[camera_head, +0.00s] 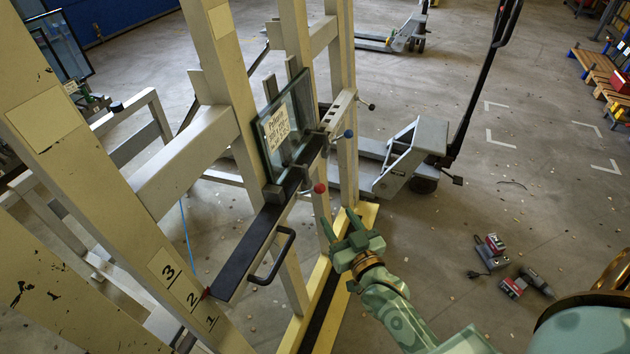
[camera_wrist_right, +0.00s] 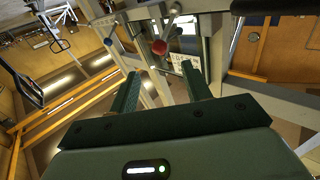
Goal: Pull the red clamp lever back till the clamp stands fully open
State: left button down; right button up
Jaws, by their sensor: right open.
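The red clamp lever's ball knob (camera_head: 320,188) shows in the camera_head view at the end of a short rod by the dark rail, near the lower edge of the glass pane (camera_head: 300,115). In the right wrist view the red knob (camera_wrist_right: 159,47) lies beyond and between my fingers, with its metal rod rising from it. My right gripper (camera_head: 340,221) is open and empty, below and right of the knob and apart from it. Its two green fingers (camera_wrist_right: 160,78) also show in the wrist view. How far the clamp is open is too small to tell. My left gripper is not in view.
A blue knob (camera_head: 348,134) sits further along the frame. The dark rail (camera_head: 245,250) carries a black handle (camera_head: 272,262). A pale upright (camera_head: 130,200) bears the marks 1, 2, 3. A pallet truck (camera_head: 412,155) stands behind. Power tools (camera_head: 513,286) lie on the floor.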

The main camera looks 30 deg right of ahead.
aim_at(317, 185)
jog(key=w+b, duration=0.2)
jog(key=w, duration=1.1)
jog(key=shift+w+d+b, duration=0.2)
jog(key=shift+d+b, duration=0.15)
jog(key=shift+d, duration=0.05)
jog(key=shift+f, duration=0.1)
grip_shut()
